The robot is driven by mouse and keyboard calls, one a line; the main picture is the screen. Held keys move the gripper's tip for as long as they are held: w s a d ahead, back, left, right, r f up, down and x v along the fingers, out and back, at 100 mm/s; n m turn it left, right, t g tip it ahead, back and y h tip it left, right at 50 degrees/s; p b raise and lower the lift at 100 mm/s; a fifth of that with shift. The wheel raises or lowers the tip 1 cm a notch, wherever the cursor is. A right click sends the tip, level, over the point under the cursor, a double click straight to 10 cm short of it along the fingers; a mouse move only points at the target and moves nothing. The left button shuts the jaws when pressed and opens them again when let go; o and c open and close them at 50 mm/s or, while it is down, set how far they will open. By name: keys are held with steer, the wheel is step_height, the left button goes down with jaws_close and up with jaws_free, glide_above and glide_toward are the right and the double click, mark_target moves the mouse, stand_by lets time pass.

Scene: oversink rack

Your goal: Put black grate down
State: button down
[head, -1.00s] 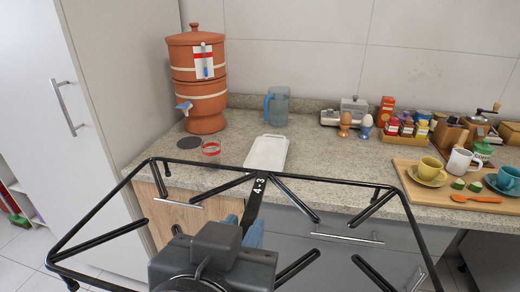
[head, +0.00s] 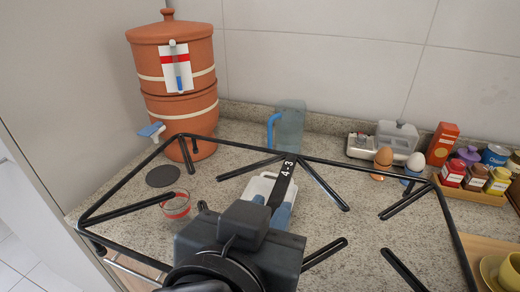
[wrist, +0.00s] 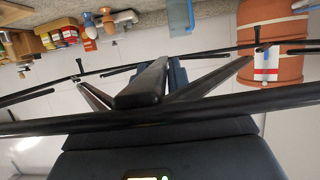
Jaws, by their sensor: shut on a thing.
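The black grate (head: 345,164) is a wide frame of thin black bars with inward prongs and a flat centre strip marked "4-3". My gripper (head: 277,200) is shut on that centre strip. The grate is held out in front of me, over the speckled counter (head: 240,159) in the head view. I cannot tell its exact height above the counter. In the wrist view the grate's bars (wrist: 215,112) cross the whole picture, and my gripper's dark body fills the bottom.
A terracotta water filter (head: 185,110) stands at the back left, near the grate's left corner. A red-banded glass (head: 176,206), a dark round disc (head: 163,176), a white board (head: 258,188) and a blue jug (head: 289,127) are around or under the grate. Egg cups (head: 382,163) and spice jars (head: 475,177) are at right.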

steer(key=w+a+f+p, duration=0.1)
steer(key=w+a+f, duration=0.1)
steer(key=w+f, duration=0.9)
steer(key=shift+w+a+p, duration=0.2)
steer(key=shift+w+p, duration=0.2)
steer(key=shift+w, duration=0.1)
steer(key=shift+f+b, duration=0.35)
steer(key=shift+b, duration=0.05)
steer(key=shift+f, duration=0.2)
steer(key=c, duration=1)
jaws_free()
steer(key=shift+o, duration=0.2)
steer(key=shift+r, duration=0.15)
